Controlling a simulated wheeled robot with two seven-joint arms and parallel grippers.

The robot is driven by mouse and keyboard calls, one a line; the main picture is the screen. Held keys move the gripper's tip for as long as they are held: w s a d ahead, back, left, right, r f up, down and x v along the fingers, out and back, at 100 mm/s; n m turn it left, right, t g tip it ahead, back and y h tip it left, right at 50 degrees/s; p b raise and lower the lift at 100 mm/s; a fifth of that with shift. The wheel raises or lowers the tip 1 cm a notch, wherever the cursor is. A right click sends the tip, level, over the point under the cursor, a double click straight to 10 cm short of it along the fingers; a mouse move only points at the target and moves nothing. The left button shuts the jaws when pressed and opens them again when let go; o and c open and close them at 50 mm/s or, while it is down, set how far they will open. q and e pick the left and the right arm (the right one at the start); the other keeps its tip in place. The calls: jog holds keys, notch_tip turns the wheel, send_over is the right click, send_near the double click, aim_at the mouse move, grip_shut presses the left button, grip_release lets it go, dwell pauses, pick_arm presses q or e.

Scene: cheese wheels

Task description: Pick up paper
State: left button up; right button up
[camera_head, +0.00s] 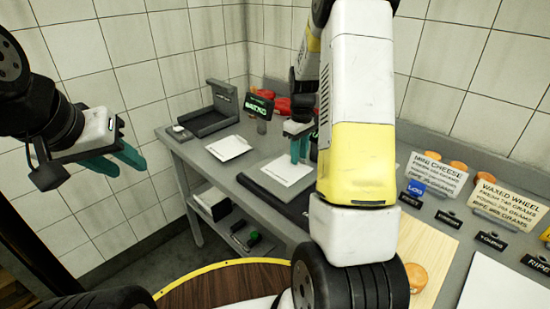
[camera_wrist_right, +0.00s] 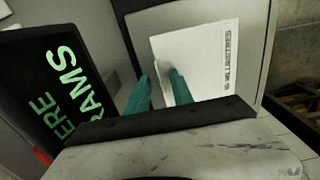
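A white sheet of paper (camera_head: 288,170) lies on the grey table, under and in front of my right gripper (camera_head: 299,148). A second white sheet (camera_head: 229,147) lies further left on the table. In the right wrist view, a white sheet with printed text along one edge (camera_wrist_right: 205,55) lies beyond my right gripper's fingertips (camera_wrist_right: 159,75). The two teal fingers are apart with nothing between them. I cannot tell whether they touch the sheet. My left gripper (camera_head: 121,163) hangs in the air at the left, away from the table, fingers apart and empty.
A dark scale-like device (camera_head: 208,116) stands at the table's back left. A black display with green text (camera_head: 258,106) stands behind the right gripper and shows close up in the wrist view (camera_wrist_right: 60,85). Red items (camera_head: 283,104) lie behind. Cheese signs (camera_head: 437,172) stand at right.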

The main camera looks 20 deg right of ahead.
grip_shut()
dwell(1.4)
